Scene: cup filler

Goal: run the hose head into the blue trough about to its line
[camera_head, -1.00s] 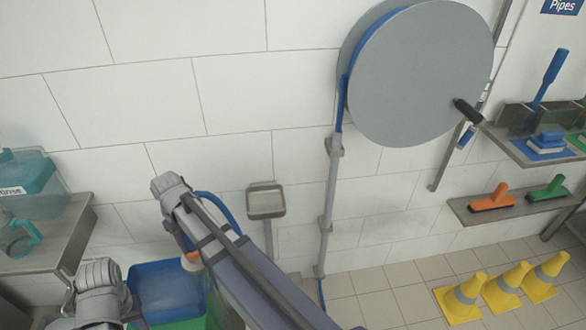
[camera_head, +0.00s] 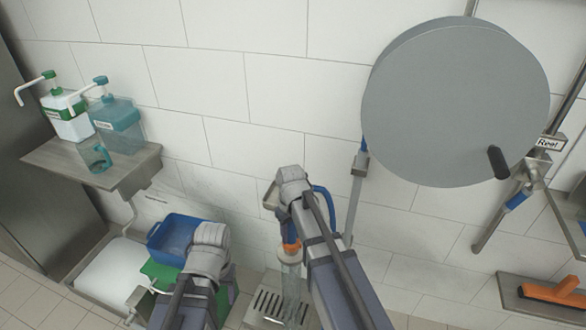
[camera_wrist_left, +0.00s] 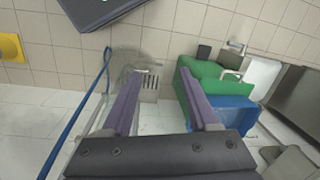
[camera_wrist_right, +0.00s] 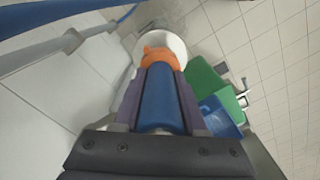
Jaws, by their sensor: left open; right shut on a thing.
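The blue trough (camera_head: 177,236) sits on a green stand (camera_head: 160,272) low by the wall, left of centre in the head view. It also shows in the left wrist view (camera_wrist_left: 230,115) and right wrist view (camera_wrist_right: 220,118). I cannot make out its line or water level. My right gripper (camera_wrist_right: 160,95) is shut on the blue hose head (camera_wrist_right: 160,100) with its orange collar (camera_head: 291,247). A pale, translucent stream appears below it, right of the trough, over a floor grate. My left gripper (camera_wrist_left: 162,105) is open and empty; its arm (camera_head: 205,260) is close to the trough's right side.
A floor drain grate (camera_head: 268,305) lies right of the trough. A shelf (camera_head: 85,165) with pump bottles is on the wall above. The grey reel (camera_head: 450,110) hangs at the right. An orange brush (camera_head: 553,290) lies on the lower right shelf.

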